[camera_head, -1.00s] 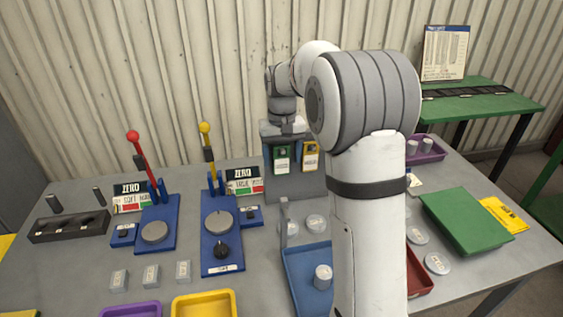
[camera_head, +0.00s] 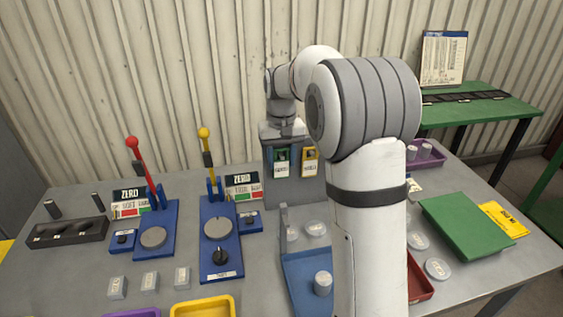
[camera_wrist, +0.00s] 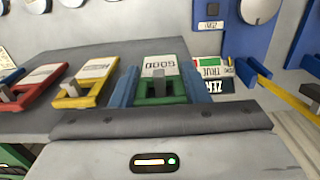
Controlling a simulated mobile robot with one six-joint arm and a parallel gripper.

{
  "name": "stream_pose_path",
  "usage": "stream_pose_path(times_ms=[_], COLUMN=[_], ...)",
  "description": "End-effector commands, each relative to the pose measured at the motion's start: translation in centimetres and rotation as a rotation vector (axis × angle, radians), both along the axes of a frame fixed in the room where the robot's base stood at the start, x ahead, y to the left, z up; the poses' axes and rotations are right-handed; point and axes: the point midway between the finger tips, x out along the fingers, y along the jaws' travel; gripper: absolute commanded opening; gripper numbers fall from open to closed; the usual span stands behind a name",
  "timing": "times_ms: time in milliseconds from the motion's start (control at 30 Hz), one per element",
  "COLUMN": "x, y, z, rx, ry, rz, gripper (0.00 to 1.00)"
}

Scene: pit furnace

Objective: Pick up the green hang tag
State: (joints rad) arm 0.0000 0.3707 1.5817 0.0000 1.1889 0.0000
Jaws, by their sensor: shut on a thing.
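The green hang tag (camera_wrist: 161,78) has a white label reading GOOD and hangs on a small grey hook, which shows in its opening. My gripper (camera_wrist: 160,88) is shut on it, one blue finger against each side edge. In the head view the green tag (camera_head: 281,164) is on the front of a grey rack (camera_head: 290,187), with my gripper (camera_head: 281,157) around it. A yellow hang tag (camera_wrist: 81,84) hangs beside it, and a red hang tag (camera_wrist: 36,86) hangs beyond the yellow one in the wrist view.
Two lever testers, one with a red knob (camera_head: 132,142) and one with a yellow knob (camera_head: 204,133), stand left of the rack. A blue tray (camera_head: 300,270) is in front of it. A green box-like block (camera_head: 465,224) lies at right.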

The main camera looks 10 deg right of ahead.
Motion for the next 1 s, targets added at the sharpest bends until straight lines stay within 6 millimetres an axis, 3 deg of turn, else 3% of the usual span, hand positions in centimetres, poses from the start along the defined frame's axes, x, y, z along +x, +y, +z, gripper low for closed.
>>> stream_pose_path(times_ms=[333,700,1000], x=[-4.4,-4.0,-4.0], y=[0.0,0.0,0.0], z=[0.3,9.5,13.7], rx=[0.000,0.000,0.000], ry=[-0.002,-0.003,-0.002], rz=[0.000,0.000,0.000], gripper=[0.20,0.20,0.20])
